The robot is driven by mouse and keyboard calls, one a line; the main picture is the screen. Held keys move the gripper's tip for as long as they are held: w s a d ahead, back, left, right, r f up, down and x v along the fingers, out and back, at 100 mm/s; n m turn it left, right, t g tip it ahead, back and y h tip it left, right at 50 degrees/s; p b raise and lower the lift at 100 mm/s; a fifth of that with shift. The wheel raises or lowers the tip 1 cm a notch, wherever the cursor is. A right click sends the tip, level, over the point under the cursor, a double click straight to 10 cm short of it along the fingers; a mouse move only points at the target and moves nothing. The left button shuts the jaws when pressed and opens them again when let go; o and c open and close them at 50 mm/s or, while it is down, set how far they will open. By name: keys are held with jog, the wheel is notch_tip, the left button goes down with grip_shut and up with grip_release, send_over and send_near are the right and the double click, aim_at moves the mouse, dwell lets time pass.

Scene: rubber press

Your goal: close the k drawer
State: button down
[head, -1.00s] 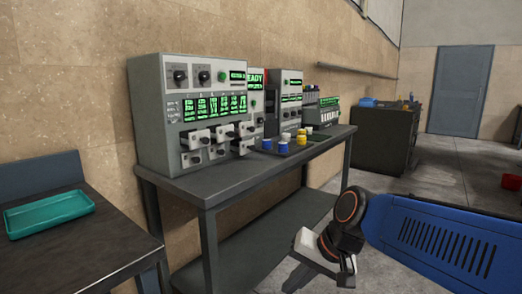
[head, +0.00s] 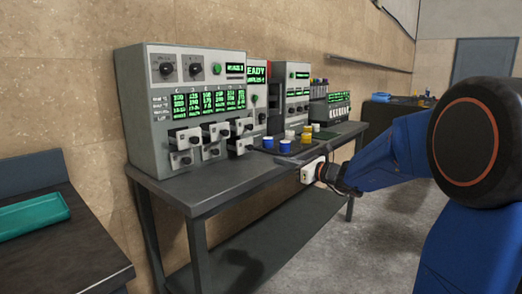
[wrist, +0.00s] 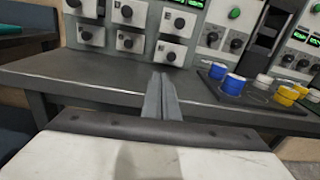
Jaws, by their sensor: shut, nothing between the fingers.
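The grey press (head: 190,110) stands on the dark bench, with several small white-fronted drawers, each with a black knob, in two rows. The upper-row drawers (head: 216,131) stick out from its face in the head view. The letters are too small to read, so I cannot tell which drawer is k. The drawers show at the top of the wrist view (wrist: 170,52). My gripper (wrist: 162,78) is shut and empty, its fingers together over the bench front, below and apart from the drawers. In the head view my gripper (head: 281,161) is at the bench's front edge.
A dark tray with blue, white and yellow cups (head: 267,143) sits on the bench right of the drawers, close to my gripper. More instruments (head: 292,90) stand farther right. A teal tray (head: 32,216) lies on the left table. The bench top (head: 200,187) before the press is clear.

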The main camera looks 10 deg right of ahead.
aim_at(251, 147)
jog(key=shift+m+t, duration=0.3)
jog(key=shift+m, duration=0.3)
jog(key=x, duration=0.4)
jog(key=w+d+x, duration=0.1)
jog(key=x, duration=0.4)
jog(key=d+x, duration=0.1)
jog(key=x, duration=0.3)
jog(key=shift+w+a, duration=0.15)
jog(key=shift+w, duration=0.3)
jog(key=shift+w+a, duration=0.2)
jog(key=shift+w, duration=0.1)
jog(key=x, duration=0.6)
jog(key=shift+a+f, duration=0.1)
jog(key=shift+a, duration=0.05)
jog(key=shift+w+r+h, duration=0.15)
jog(key=shift+r+h, duration=0.1)
jog(key=shift+h, duration=0.05)
